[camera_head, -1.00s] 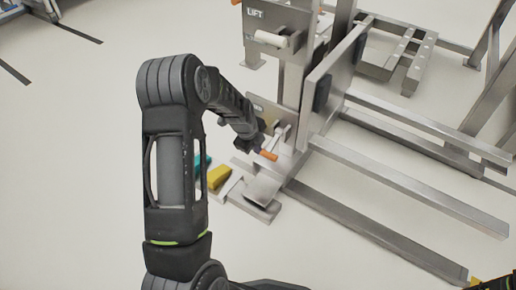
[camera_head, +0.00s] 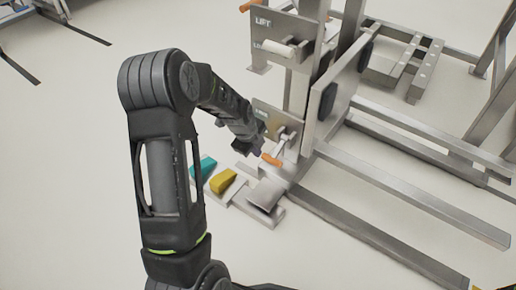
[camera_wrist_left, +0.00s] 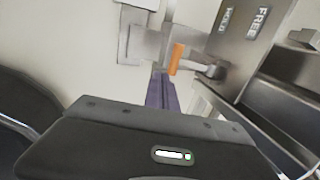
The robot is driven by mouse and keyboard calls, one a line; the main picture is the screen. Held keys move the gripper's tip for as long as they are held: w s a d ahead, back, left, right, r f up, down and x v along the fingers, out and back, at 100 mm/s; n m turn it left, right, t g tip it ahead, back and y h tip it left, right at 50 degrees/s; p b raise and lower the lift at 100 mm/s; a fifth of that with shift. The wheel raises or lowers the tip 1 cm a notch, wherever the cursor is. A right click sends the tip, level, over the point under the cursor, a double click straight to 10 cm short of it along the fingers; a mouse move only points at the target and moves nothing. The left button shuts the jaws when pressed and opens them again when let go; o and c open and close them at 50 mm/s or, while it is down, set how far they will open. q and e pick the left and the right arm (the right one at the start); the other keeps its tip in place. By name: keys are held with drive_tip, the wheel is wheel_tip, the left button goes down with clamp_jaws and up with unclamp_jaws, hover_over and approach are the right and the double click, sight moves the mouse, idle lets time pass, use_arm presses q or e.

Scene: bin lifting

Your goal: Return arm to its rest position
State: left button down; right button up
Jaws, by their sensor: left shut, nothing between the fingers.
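My left arm rises from the bottom of the head view, bends at the elbow and reaches right to the lifting machine. My left gripper (camera_head: 253,147) is beside the orange-tipped lever (camera_head: 271,159) at the machine's lower panel; I cannot tell whether they touch. In the left wrist view the closed fingers (camera_wrist_left: 161,92) point toward the base, with the orange handle (camera_wrist_left: 176,58) just to their right. Nothing is held. My right gripper is not in view.
The steel lifting machine (camera_head: 335,85) has a "LIFT" panel (camera_head: 275,30) and long rails (camera_head: 390,235). Yellow (camera_head: 223,181) and teal (camera_head: 203,168) pedals sit low beside the base. A plate in the wrist view reads "HOLD" and "FREE" (camera_wrist_left: 250,20). Open floor (camera_head: 60,180) lies left.

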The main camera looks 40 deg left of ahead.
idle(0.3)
